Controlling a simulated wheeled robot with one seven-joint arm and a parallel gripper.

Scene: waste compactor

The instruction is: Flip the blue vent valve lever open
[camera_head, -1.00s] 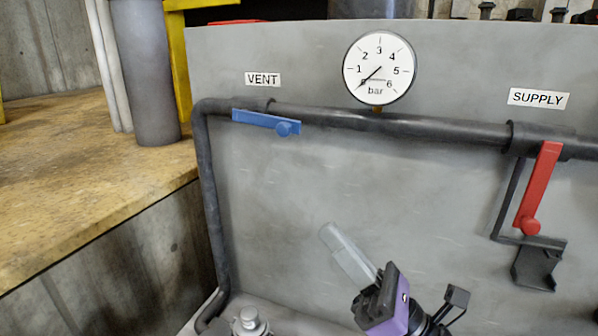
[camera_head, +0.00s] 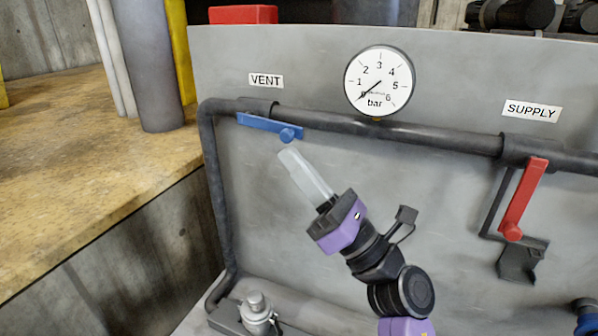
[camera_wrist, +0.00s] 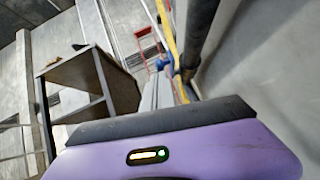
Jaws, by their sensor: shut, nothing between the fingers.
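The blue vent lever (camera_head: 262,125) sits on the dark pipe under the VENT label (camera_head: 266,80) in the head view. It lies nearly along the pipe, sloping slightly down to the right, with a round knob (camera_head: 287,135) at its right end. My gripper (camera_head: 291,155) is shut and empty, its pale fingers pointing up and left. The fingertips appear just below the knob, with a small gap in the picture; the depth between them is hard to judge. In the wrist view a small blue patch (camera_wrist: 186,73) shows by the dark pipe, possibly the lever.
A pressure gauge (camera_head: 379,82) stands above the pipe (camera_head: 400,127), its needle near the low end. The red supply lever (camera_head: 523,200) hangs down at the right, above a dark bracket (camera_head: 522,262). A metal fitting (camera_head: 256,312) stands at the lower left. The grey panel between is clear.

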